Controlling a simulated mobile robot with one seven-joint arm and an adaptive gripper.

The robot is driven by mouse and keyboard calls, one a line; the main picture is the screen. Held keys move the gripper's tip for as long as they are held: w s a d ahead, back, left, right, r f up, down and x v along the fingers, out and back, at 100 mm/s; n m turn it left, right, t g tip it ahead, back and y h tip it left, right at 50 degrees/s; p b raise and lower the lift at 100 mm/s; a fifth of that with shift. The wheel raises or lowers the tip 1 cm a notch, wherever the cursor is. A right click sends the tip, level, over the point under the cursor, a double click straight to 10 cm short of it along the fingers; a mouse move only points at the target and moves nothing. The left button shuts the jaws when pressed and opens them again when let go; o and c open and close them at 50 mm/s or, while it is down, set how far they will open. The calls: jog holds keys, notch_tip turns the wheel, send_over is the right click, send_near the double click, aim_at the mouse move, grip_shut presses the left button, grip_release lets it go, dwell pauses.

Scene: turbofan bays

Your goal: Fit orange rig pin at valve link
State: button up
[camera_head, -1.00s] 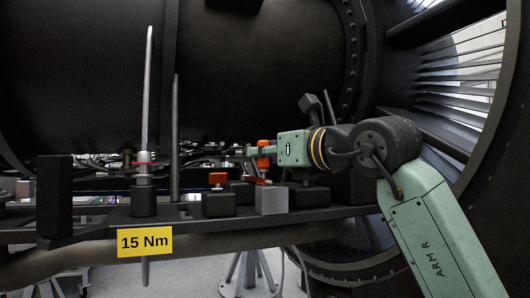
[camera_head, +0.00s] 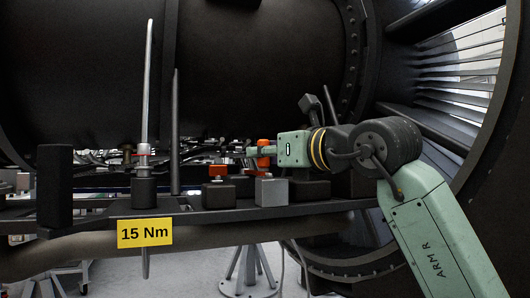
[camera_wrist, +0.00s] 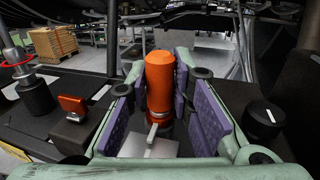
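The orange rig pin (camera_head: 263,149) is an upright cylinder at the end of my arm. It also shows in the wrist view (camera_wrist: 160,82), between the purple pads. My gripper (camera_head: 262,151) appears shut on it, reaching in level from the right; in the wrist view (camera_wrist: 160,95) both fingers flank the pin closely. A light grey block (camera_head: 271,191) lies just below the pin, and its top (camera_wrist: 148,148) shows under the pin in the wrist view. The pin's lower end is partly hidden, so I cannot tell whether it touches the block. I cannot identify the valve link for certain.
A black block with a red-orange flag (camera_head: 218,172) stands left of the pin. Further left are a tall metal rod (camera_head: 147,90) with a red ring and a "15 Nm" label (camera_head: 145,233). A black knob (camera_wrist: 262,118) is on the right. The dark engine casing rises behind.

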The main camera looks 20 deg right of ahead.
jog(key=o, duration=0.4)
jog(key=v, duration=1.2)
